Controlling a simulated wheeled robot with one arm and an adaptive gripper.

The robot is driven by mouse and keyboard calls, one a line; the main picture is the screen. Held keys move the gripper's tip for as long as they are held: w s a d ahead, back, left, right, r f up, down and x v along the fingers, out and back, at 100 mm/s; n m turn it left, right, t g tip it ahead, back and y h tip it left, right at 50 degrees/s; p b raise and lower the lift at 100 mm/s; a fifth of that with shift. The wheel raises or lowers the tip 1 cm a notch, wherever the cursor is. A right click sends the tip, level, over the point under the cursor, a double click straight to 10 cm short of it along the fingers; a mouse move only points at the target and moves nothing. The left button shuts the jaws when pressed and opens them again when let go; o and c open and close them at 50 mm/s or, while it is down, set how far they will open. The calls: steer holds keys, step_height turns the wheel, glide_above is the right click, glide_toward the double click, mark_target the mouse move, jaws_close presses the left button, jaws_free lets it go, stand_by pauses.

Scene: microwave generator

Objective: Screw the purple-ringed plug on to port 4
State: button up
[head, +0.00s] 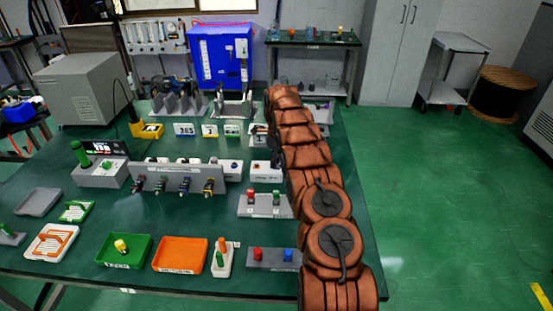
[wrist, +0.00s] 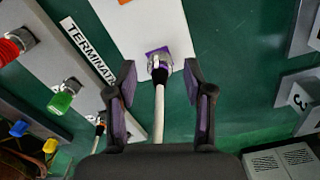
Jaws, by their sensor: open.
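The purple-ringed plug (wrist: 158,62) shows in the wrist view, at the edge of a white block (wrist: 145,25). It has a metal collar, and a white cable runs from it down toward my gripper. My gripper (wrist: 168,80) is open, with one finger on each side of the plug and cable; neither finger appears to touch them. I cannot tell how firmly the plug is seated. No port marked 4 can be made out. In the head view my arm hides the gripper and this plug.
In the wrist view, a panel lettered "TERMINAT" (wrist: 95,55) with red and green knobs lies left; grey blocks, one marked 3 (wrist: 298,98), lie right. In the head view, a grey panel with hanging connectors (head: 180,178) and green (head: 125,250) and orange (head: 180,253) trays share the table.

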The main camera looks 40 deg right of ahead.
steer(key=shift+c, duration=0.3)
jaws_close()
